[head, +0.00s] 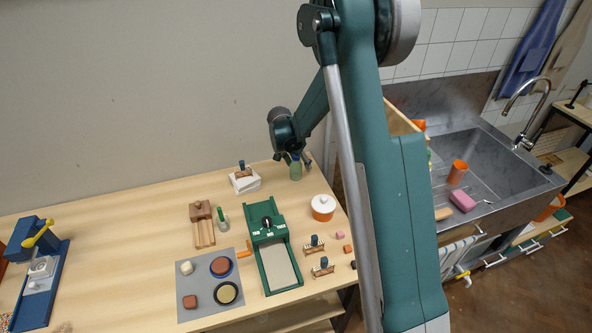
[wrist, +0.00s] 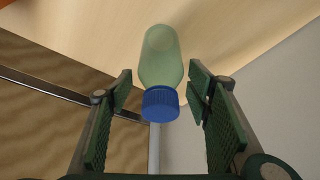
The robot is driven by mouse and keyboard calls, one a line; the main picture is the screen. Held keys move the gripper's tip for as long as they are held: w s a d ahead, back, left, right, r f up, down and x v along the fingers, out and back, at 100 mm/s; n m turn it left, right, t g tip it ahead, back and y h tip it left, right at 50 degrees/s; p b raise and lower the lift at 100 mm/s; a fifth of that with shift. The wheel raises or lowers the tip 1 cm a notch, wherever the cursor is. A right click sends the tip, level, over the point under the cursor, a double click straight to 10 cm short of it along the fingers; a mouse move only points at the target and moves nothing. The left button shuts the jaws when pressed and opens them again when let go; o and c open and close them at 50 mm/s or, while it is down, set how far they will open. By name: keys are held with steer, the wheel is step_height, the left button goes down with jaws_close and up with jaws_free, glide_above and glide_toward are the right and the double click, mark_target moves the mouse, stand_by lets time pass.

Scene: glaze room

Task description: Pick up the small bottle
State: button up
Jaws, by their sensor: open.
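The small bottle (wrist: 161,62) is pale green with a ribbed blue cap, and it shows in the wrist view between and beyond the fingertips. My gripper (wrist: 160,92) is open, with one green-padded finger on each side of the bottle's line and a gap to each. In the head view the bottle (head: 296,170) stands near the back right corner of the wooden table. My gripper (head: 297,158) is right at it there, coming down from above, and partly hides its top.
A white block with a stamp (head: 244,180) stands left of the bottle. A green tool with a grey bed (head: 279,265) lies nearer. The wall (head: 130,100) is close behind.

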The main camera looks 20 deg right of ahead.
steer(key=shift+c, duration=0.3)
steer(key=c, duration=1.1)
steer(key=shift+o, duration=0.2)
steer(key=shift+r, duration=0.2)
steer(key=shift+r, duration=4.85)
